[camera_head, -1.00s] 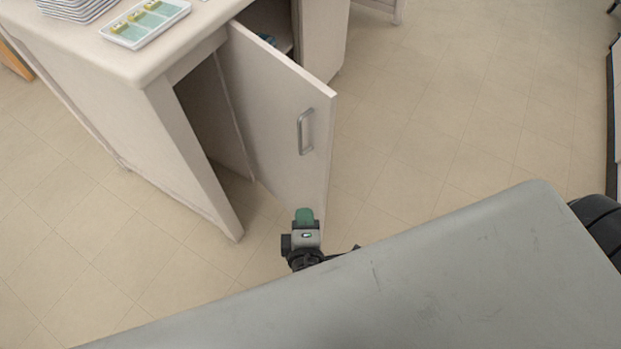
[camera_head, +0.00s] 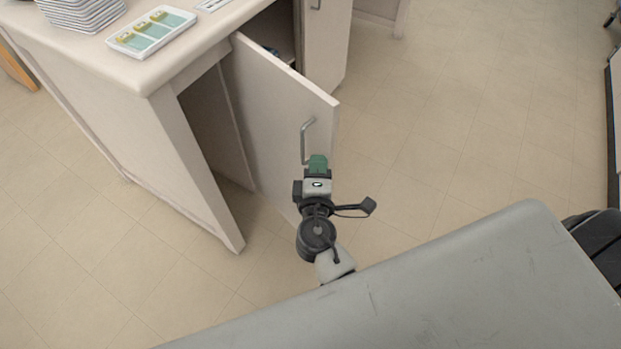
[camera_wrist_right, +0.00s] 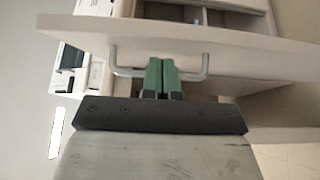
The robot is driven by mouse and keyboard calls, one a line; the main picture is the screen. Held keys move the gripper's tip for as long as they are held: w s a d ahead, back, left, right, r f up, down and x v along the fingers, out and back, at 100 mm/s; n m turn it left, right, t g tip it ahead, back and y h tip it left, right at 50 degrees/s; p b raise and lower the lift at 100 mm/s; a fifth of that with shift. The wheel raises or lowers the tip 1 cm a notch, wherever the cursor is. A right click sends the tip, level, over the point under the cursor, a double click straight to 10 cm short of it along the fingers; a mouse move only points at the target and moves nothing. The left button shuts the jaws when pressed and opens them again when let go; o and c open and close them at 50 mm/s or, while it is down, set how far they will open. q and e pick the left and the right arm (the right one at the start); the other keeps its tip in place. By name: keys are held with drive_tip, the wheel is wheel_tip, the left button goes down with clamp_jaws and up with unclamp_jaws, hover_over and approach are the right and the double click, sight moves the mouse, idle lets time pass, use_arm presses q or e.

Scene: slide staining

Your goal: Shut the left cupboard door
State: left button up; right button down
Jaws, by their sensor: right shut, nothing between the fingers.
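The left cupboard door (camera_head: 277,115) stands open, swung out from the cabinet, with a metal bar handle (camera_head: 304,143) on its face. My right gripper (camera_head: 318,163) is shut and empty, with green fingertips just below the handle in the head view. In the right wrist view the shut fingers (camera_wrist_right: 161,76) lie in front of the handle (camera_wrist_right: 206,68), between its two ends, close to the door (camera_wrist_right: 230,50). I cannot tell whether they touch the door or handle. My left gripper is not in view.
The cabinet top (camera_head: 166,73) carries a white tray (camera_head: 151,31) with green slides and a stack of plates (camera_head: 82,12). A second door (camera_head: 325,40) stands open behind. The tiled floor (camera_head: 455,110) to the right is clear.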

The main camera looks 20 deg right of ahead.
drive_tip(key=shift+w+d, duration=0.3)
drive_tip(key=shift+d, duration=0.65)
drive_tip(key=shift+d, duration=0.1)
